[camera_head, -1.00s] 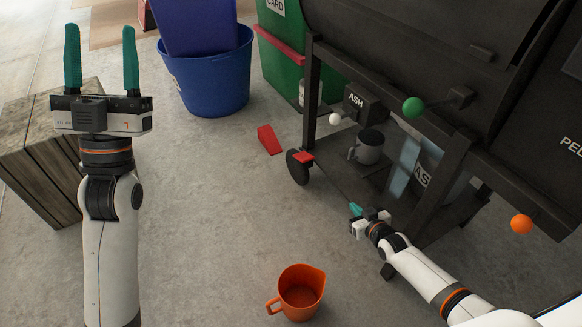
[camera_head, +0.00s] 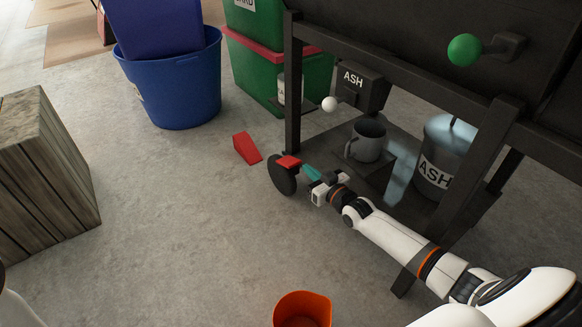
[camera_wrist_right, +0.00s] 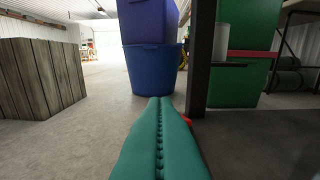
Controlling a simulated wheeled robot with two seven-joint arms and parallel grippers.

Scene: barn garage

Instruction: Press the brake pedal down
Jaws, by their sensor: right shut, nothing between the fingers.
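The red brake pedal (camera_head: 288,161) sits above the dark caster wheel (camera_head: 284,178) at the foot of the black frame's near leg. My right gripper (camera_head: 309,171), with teal fingers, is shut and empty. Its fingertips are right beside the pedal; I cannot tell whether they touch it. In the right wrist view the two fingers (camera_wrist_right: 160,105) lie together, and a small red bit (camera_wrist_right: 187,121), likely the pedal, shows just right of the tips, mostly hidden. My left gripper is out of view.
A red wedge (camera_head: 247,148) lies on the floor left of the wheel. A grey mug (camera_head: 367,141) and an ash bucket (camera_head: 440,160) stand on the low shelf. An orange jug (camera_head: 302,312) is at the bottom. Blue tub (camera_head: 176,90) and wooden block (camera_head: 40,170) stand left.

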